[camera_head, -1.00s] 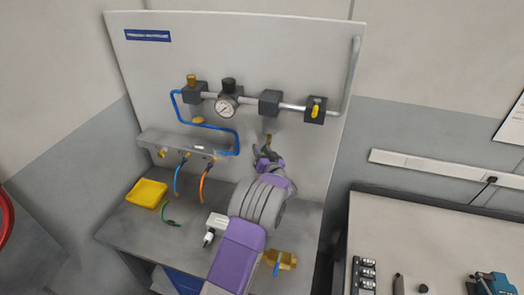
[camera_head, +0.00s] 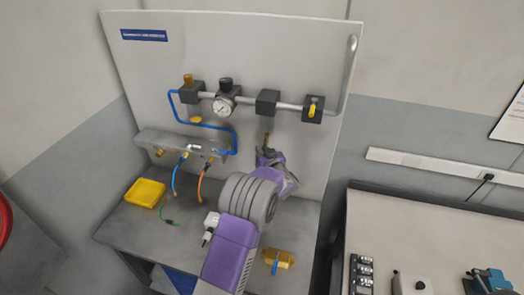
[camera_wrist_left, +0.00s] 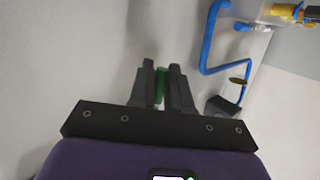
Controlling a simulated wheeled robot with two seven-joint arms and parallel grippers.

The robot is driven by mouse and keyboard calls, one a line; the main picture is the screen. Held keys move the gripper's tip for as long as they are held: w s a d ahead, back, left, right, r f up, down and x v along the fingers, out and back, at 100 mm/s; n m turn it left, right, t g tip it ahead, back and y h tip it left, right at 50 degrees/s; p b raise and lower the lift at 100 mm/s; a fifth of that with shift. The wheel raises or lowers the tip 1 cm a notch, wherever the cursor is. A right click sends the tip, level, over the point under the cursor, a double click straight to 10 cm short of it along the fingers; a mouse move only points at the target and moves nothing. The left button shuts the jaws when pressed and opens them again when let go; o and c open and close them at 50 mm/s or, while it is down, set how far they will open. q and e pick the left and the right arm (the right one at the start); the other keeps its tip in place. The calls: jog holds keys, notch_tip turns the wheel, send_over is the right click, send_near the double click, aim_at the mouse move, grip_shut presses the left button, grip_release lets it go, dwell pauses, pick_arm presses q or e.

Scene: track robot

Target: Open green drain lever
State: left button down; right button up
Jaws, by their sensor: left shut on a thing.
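My left gripper (camera_head: 267,154) is at the wall panel, just below the black block (camera_head: 268,102) on the pipe. A small brass fitting (camera_head: 266,138) hangs under that block, right above the gripper. In the left wrist view my left gripper (camera_wrist_left: 161,72) is shut with the green drain lever (camera_wrist_left: 160,84) between its two dark fingers. In the head view the lever is hidden by the gripper. My right gripper is in neither view.
The pipe carries a pressure gauge (camera_head: 221,106) and a block with a yellow handle (camera_head: 312,109). A blue tube (camera_head: 200,125) runs left of the gripper. On the bench are a yellow tray (camera_head: 145,193) and a brass valve with a blue handle (camera_head: 279,258).

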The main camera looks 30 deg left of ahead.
pick_arm(q)
jog(key=c, duration=1.2)
grip_release()
jog(key=shift+o, duration=0.2)
jog(key=b+v, duration=0.1)
jog(key=v, duration=0.6)
jog(key=shift+s+d, duration=0.25)
jog(key=shift+d, duration=0.05)
